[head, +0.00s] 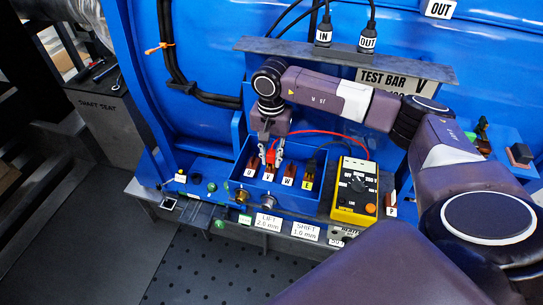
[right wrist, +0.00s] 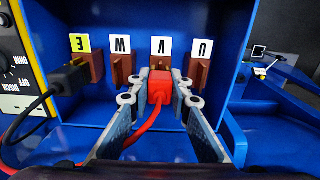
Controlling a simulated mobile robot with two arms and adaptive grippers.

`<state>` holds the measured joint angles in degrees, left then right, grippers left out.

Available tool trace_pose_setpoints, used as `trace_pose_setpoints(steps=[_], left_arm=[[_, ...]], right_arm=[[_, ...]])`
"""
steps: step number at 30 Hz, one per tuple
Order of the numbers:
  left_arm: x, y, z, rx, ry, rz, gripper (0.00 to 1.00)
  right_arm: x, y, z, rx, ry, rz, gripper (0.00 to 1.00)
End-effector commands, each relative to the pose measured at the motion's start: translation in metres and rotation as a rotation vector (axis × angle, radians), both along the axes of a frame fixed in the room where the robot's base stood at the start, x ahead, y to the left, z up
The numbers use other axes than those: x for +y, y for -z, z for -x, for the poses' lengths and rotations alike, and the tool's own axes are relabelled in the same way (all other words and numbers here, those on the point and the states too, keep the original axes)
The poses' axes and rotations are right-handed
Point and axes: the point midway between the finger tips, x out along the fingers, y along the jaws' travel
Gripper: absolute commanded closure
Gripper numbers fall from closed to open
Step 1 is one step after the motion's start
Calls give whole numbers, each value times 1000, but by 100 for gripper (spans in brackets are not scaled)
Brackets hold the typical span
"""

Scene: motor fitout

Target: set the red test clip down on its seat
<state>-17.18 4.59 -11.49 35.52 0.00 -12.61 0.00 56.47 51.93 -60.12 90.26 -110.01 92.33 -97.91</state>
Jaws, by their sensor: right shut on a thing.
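My right gripper (head: 272,155) reaches down into the blue terminal box (right wrist: 110,140). It is shut on the red test clip (right wrist: 160,88), which sits between its fingertips (right wrist: 160,100) in the right wrist view. The clip also shows small and red in the head view (head: 270,158). Its tip is at the brown terminal under the V label (right wrist: 161,47); I cannot tell whether it touches. A red lead runs from the clip to the yellow meter (head: 357,188). My left gripper is not in view.
Brown terminals labelled U (right wrist: 205,48), W (right wrist: 120,45) and E (right wrist: 82,43) stand beside V. A black clip (right wrist: 70,78) is on the E terminal. A brown post marked P (head: 391,203) stands right of the meter. The box walls are close around the gripper.

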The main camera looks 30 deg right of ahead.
Motion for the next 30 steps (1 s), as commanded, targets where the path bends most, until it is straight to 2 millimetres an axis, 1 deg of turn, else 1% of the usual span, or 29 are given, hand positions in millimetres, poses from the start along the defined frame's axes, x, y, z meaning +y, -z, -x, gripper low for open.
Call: trace_pose_setpoints(steps=[5,6,11,19,22,26,30], left_arm=[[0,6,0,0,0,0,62],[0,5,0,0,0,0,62],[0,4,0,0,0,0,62],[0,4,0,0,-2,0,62],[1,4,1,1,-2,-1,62],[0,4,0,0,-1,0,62],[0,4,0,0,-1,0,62]], right_arm=[[0,6,0,0,0,0,100],[0,5,0,-1,0,-1,80],[0,4,0,0,0,0,62],[0,4,0,0,0,0,61],[0,-1,-1,-1,0,0,61],[0,-20,-1,-4,0,-1,61],[0,-50,-2,-5,0,0,61]])
